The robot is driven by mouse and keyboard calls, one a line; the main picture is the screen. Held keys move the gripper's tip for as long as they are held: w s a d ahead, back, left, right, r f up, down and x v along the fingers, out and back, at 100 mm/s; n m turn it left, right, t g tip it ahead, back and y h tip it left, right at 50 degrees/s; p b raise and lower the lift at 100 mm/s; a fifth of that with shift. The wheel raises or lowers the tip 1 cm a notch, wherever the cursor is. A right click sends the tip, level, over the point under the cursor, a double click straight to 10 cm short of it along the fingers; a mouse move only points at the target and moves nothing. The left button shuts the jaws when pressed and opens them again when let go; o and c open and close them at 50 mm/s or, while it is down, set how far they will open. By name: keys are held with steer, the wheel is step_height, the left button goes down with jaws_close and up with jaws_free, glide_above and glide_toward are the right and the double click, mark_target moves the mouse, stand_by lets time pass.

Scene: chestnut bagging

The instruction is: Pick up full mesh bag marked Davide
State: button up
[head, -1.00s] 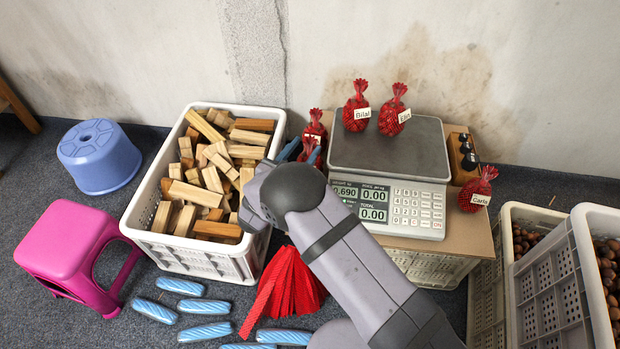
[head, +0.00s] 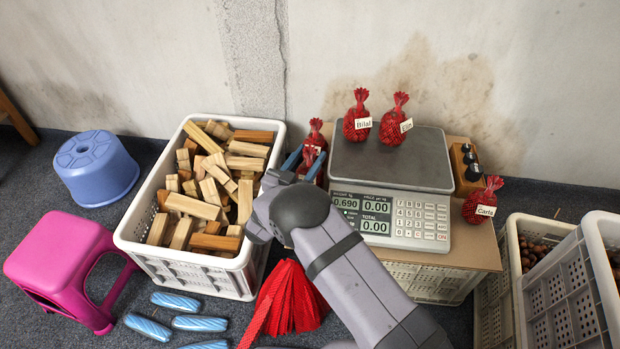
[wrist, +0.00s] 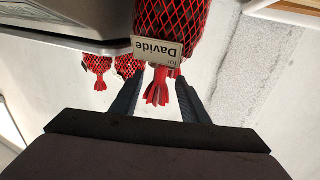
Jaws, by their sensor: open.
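The full red mesh bag tagged Davide (wrist: 170,32) hangs large in the wrist view, its tag facing the camera and its gathered red neck below the tag. My gripper (wrist: 158,88) is open there, with one dark finger on each side of the neck; I cannot tell whether either touches it. In the head view my gripper (head: 304,164) reaches to the left side of the scale.
The scale (head: 385,160) stands close right of my gripper, with bags tagged Bilal (head: 356,124) and Elin (head: 392,128) on it. Carla's bag (head: 478,206) is at the right. A crate of wood blocks (head: 195,262) stands close left. The wall is behind.

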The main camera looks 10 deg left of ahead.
steer(key=x, duration=0.1)
steer(key=b+x, duration=0.1)
steer(key=x, duration=0.1)
steer(key=shift+w+d+f, duration=0.15)
steer(key=shift+f, duration=0.2)
steer(key=shift+w+d+r+b, duration=0.15)
steer(key=shift+w+b, duration=0.15)
steer(key=shift+w, duration=0.15)
steer(key=shift+c, duration=0.6)
jaws_close()
